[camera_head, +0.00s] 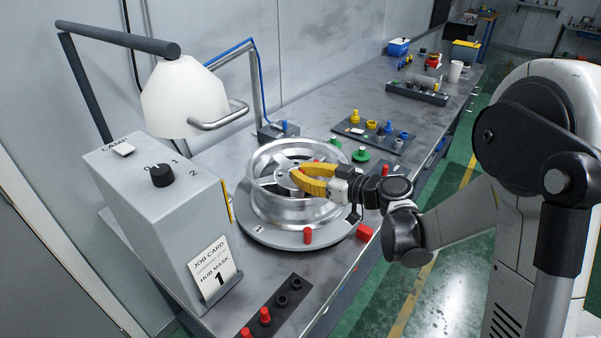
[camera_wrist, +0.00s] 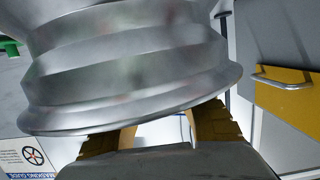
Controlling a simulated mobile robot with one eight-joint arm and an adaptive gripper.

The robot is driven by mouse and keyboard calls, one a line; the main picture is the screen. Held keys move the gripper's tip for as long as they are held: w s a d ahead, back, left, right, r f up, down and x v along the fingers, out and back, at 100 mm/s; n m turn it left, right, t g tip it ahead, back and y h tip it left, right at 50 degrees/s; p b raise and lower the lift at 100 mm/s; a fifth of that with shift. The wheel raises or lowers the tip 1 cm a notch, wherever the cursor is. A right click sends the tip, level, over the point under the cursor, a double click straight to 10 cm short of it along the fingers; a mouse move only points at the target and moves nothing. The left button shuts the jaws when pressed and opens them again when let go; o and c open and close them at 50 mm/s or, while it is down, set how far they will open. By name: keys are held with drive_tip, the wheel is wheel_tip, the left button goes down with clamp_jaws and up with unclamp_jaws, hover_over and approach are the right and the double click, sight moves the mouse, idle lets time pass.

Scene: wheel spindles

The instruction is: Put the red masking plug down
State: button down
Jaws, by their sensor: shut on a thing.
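The silver wheel (camera_head: 292,207) lies flat on a grey round turntable (camera_head: 262,236). My gripper (camera_head: 294,178) reaches in from the right, its yellow fingers over the wheel's hub and spokes. It is shut on the red masking plug, which the fingers mostly hide. A small red bit (camera_head: 316,162) shows just behind the fingers. In the wrist view the wheel's side (camera_wrist: 130,75) fills the middle and covers my fingertips. Another red plug (camera_head: 307,235) stands upright at the turntable's front edge.
A dark rack (camera_head: 278,305) in front holds red and black plugs. A red block (camera_head: 364,233) sits by the bench edge. Green pieces (camera_head: 360,154) and a tray of yellow and blue plugs (camera_head: 376,132) lie behind. A lamp (camera_head: 185,95) and grey control box (camera_head: 160,205) stand left.

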drive_tip(key=c, duration=1.5)
unclamp_jaws()
drive_tip(key=shift+r+p, duration=0.25)
drive_tip(key=shift+p, duration=0.15)
drive_tip(key=s+d+r+m+g+h+p, duration=0.1)
drive_tip(key=s+d+m+h, duration=0.2)
drive_tip(key=s+d, duration=0.3)
drive_tip(key=s+d+r+m+h+p, duration=0.1)
drive_tip(key=s+d+h, duration=0.4)
drive_tip(key=s, duration=0.7)
drive_tip(key=s+d+r+m+g+h+p, duration=0.1)
drive_tip(key=s+d+m+h, duration=0.3)
drive_tip(key=s, duration=0.5)
drive_tip(key=shift+s+d+r+m+g, duration=0.1)
drive_tip(key=shift+d+r+m, duration=0.25)
drive_tip(key=shift+d, duration=0.2)
drive_tip(key=shift+d+r+m+g, duration=0.1)
drive_tip(key=shift+d+r+m, duration=0.15)
drive_tip(key=shift+d+m, duration=0.2)
drive_tip(key=shift+s+d+r+m+g, duration=0.1)
drive_tip(key=shift+d+r+m, duration=0.2)
drive_tip(key=shift+d, duration=0.3)
drive_tip(key=shift+w, duration=0.1)
